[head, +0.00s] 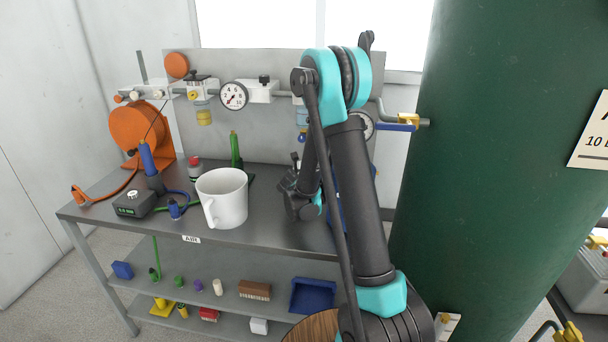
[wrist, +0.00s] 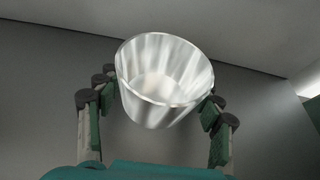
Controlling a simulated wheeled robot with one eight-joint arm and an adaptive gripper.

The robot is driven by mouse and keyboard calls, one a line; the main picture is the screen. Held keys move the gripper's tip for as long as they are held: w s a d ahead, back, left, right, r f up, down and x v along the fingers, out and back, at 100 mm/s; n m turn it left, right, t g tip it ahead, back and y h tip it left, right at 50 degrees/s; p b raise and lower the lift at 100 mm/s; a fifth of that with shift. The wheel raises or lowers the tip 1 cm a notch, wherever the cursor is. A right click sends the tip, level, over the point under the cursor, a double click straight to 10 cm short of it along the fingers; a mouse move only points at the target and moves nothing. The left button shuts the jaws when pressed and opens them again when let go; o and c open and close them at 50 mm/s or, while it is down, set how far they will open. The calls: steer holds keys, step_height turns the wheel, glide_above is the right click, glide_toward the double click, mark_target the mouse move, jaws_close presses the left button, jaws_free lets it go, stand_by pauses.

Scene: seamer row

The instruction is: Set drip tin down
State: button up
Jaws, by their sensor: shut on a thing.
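The drip tin (wrist: 160,85) is a shiny, round metal cup, open at the top and wider at its rim. In the wrist view it sits between the fingers of my gripper (wrist: 155,105), which is shut on it from both sides. The grey surface behind it is plain; I cannot tell whether the tin touches it. In the head view my gripper (head: 303,195) is low over the right part of the steel bench (head: 262,236), partly behind my arm. The tin is hidden there.
A large white mug (head: 224,200) stands left of my gripper. A black box (head: 134,204), blue and green hoses and an orange reel (head: 138,130) are farther left. A panel with gauges (head: 233,95) rises behind. A green tank (head: 480,150) stands close on the right.

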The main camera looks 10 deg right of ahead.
steer(key=o, duration=1.3)
steer(key=shift+f, duration=0.1)
steer(key=shift+s+a+r, duration=0.1)
steer(key=shift+s+r, duration=0.1)
steer(key=v, duration=1.1)
steer(key=shift+s+r, duration=0.15)
steer(key=shift+s, duration=0.1)
